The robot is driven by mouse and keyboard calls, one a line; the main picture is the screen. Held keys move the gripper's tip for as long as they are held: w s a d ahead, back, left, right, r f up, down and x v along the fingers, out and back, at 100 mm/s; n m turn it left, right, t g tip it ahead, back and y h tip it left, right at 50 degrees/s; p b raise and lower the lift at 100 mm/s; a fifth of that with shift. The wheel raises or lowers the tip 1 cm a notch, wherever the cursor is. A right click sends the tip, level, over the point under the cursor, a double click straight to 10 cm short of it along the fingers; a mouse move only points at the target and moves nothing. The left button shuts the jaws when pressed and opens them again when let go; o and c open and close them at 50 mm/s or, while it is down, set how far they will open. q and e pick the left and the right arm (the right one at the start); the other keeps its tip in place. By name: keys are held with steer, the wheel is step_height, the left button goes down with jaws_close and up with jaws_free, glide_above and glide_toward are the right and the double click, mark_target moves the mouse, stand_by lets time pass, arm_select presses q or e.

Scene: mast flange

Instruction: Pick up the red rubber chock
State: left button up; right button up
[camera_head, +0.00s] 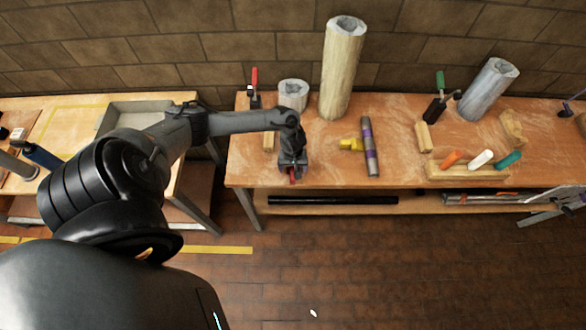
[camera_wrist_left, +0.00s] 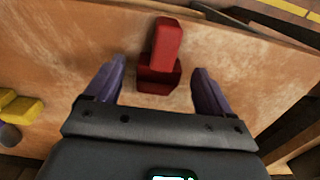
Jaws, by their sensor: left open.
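The red rubber chock (camera_wrist_left: 160,70) lies on the wooden workbench (camera_wrist_left: 235,55), seen in the left wrist view. It has a raised block on a wider base. My left gripper (camera_wrist_left: 157,92) is open, with one purple finger on each side of the chock and gaps between. I cannot tell its exact height over the bench. In the head view my left gripper (camera_head: 293,172) is over the bench's front edge and hides most of the chock; a small red part (camera_head: 293,178) shows below it. My right gripper is not in view.
A yellow piece (camera_head: 350,144) and a purple-banded grey rod (camera_head: 370,147) lie to the right of the gripper. A tall pale cylinder (camera_head: 342,70) and a short grey cylinder (camera_head: 293,94) stand behind. A wooden rack (camera_head: 468,171) with coloured handles is farther right.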

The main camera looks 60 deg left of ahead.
arm_select(q)
steer(key=shift+f, duration=0.95)
steer(key=c, duration=1.1)
steer(key=shift+r, duration=0.2)
